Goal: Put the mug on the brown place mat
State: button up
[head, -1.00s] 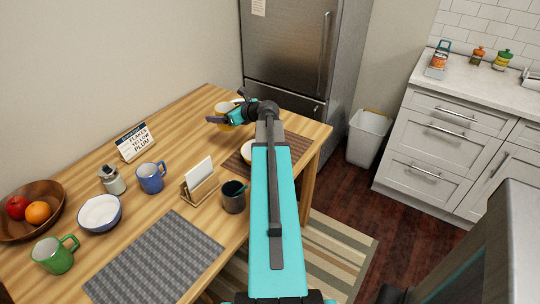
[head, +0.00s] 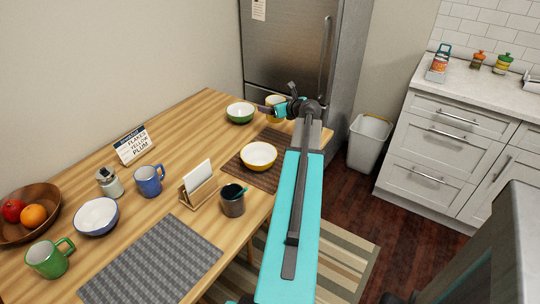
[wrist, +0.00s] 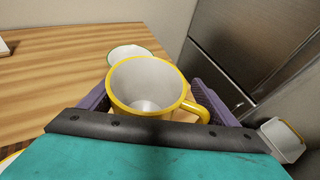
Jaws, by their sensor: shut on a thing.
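My gripper (head: 270,108) is shut on a yellow mug (head: 276,101) with a white inside, near the far right corner of the table. In the wrist view the mug (wrist: 148,85) stands upright between the purple fingers, its handle to the right. Its height above the table is hard to tell. The brown place mat (head: 278,142) lies along the right side of the table, nearer than the mug. A yellow bowl (head: 258,154) with a white inside stands on it, and my arm hides part of its right side.
A green bowl (head: 240,113) stands left of the mug. A dark mug (head: 233,202), card holder (head: 199,190), blue mug (head: 149,180) and grey mat (head: 150,262) lie nearer. The fridge (head: 290,50) rises behind the table corner. The mat's far part looks clear.

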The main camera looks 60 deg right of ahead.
jog(key=shift+f, duration=0.1)
jog(key=shift+f, duration=3)
jog(key=shift+f, duration=1.85)
jog(key=shift+f, duration=0.15)
jog(key=o, duration=1.2)
jog(key=shift+r, duration=0.2)
